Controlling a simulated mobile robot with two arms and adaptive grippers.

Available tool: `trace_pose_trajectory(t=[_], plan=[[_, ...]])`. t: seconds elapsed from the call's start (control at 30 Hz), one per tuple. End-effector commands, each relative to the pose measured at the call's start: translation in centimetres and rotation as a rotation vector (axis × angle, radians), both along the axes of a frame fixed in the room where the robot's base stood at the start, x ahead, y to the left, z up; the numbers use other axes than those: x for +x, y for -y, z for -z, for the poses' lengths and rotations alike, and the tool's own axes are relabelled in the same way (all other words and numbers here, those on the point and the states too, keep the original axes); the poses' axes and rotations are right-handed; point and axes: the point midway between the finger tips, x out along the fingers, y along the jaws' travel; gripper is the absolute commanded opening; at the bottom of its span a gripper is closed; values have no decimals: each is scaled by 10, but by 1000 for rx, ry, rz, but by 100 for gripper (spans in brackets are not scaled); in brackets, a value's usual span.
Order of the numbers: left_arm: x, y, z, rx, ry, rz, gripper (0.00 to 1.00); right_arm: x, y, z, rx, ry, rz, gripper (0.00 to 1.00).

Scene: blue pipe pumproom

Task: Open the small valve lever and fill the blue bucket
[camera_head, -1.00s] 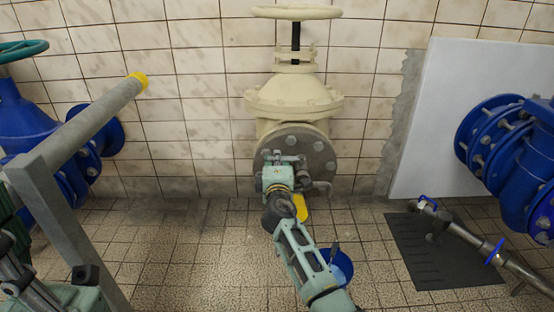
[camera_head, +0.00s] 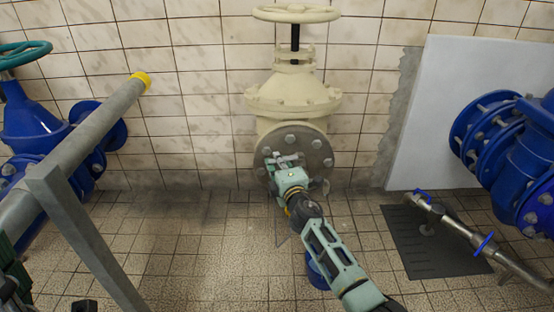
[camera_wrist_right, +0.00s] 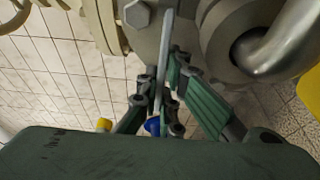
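The blue bucket (camera_head: 316,274) stands on the tiled floor, mostly hidden behind my right forearm in the head view. A small blue patch shows low between my fingers in the wrist view; I cannot tell what it is. My right gripper (camera_head: 280,163) is at the grey flange of the cream valve. In the wrist view, the thin grey lever (camera_wrist_right: 167,55) runs between the fingertips of my right gripper (camera_wrist_right: 163,90), with the pads close on both sides; it looks shut on the lever. A bent metal spout (camera_wrist_right: 285,45) is right of it.
The large cream valve (camera_head: 293,95) with a round handwheel stands against the tiled wall. A grey rail (camera_head: 95,125) with a yellow end is at left, near blue pipework. A metal pipe (camera_head: 465,232) crosses a dark floor grate (camera_head: 420,250) at right. Floor around the bucket is clear.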

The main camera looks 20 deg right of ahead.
Motion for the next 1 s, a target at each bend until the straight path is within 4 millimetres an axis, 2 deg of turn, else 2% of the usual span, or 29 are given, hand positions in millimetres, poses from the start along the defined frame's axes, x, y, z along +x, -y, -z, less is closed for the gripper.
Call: trace_pose_trajectory(t=[0.03, 0.2, 0.57, 0.77, 1.0], plan=[[0, 0, 0, 0, 0, 0, 0, 0, 0, 1, 0, -2, 0, 10], [0, 0, 0, 0, -1, 0, 0, 0, 0, 1, 0, -1, 1, 25], [0, -1, -2, -2, 4, -1, 0, -3, 0, 0, -1, 0, 1, 25], [0, 0, -1, -2, 3, -1, 0, -25, -1, 1, -3, -1, 0, 25], [0, 0, -1, -1, 2, 0, 0, -73, -6, 2, -1, -3, -1, 25]])
